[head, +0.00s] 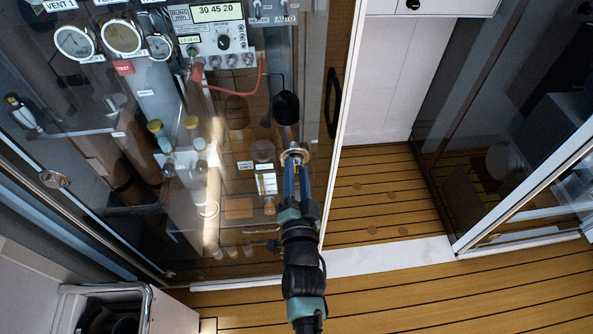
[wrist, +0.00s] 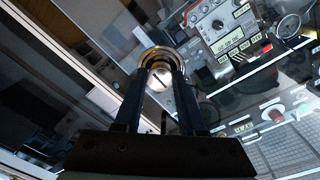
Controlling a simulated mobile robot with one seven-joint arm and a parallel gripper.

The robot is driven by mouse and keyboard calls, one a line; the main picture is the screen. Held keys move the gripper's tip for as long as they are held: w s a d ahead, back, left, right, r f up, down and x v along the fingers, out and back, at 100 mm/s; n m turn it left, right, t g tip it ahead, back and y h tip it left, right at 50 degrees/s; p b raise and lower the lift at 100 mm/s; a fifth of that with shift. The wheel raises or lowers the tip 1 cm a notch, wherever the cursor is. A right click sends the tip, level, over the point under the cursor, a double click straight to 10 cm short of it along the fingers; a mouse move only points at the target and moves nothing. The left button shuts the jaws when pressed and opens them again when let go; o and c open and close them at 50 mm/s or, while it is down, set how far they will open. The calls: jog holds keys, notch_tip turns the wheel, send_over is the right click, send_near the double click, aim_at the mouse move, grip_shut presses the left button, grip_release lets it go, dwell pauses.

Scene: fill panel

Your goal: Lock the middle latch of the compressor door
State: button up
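A round brass-and-silver latch (head: 293,152) sits on the glass compressor door (head: 240,215), near its right edge. It also shows in the wrist view (wrist: 158,77) as a shiny disc inside a brass ring. My gripper (head: 296,166) reaches up to the latch from below. In the wrist view its two dark fingers (wrist: 161,76) stand apart, one on each side of the shiny centre. I cannot tell whether they press on it. The fingertips partly cover the ring.
Behind the glass are gauges (head: 122,37), a control panel (head: 212,26) and bottles. A black handle (head: 333,102) stands right of the latch. Another round metal fitting (head: 53,179) is at the left. Wooden floor (head: 390,200) is clear to the right.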

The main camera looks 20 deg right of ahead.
grip_shut()
jog(key=shift+n, duration=0.3)
jog(key=n, duration=0.8)
jog(key=shift+f+b, duration=0.1)
jog(key=shift+b, duration=0.25)
jog(key=n+b, duration=0.1)
jog(key=n, duration=0.4)
jog(key=shift+t+y+b, duration=0.3)
jog(key=shift+t+y, duration=0.1)
jog(key=n+b, duration=0.1)
jog(key=n, duration=0.4)
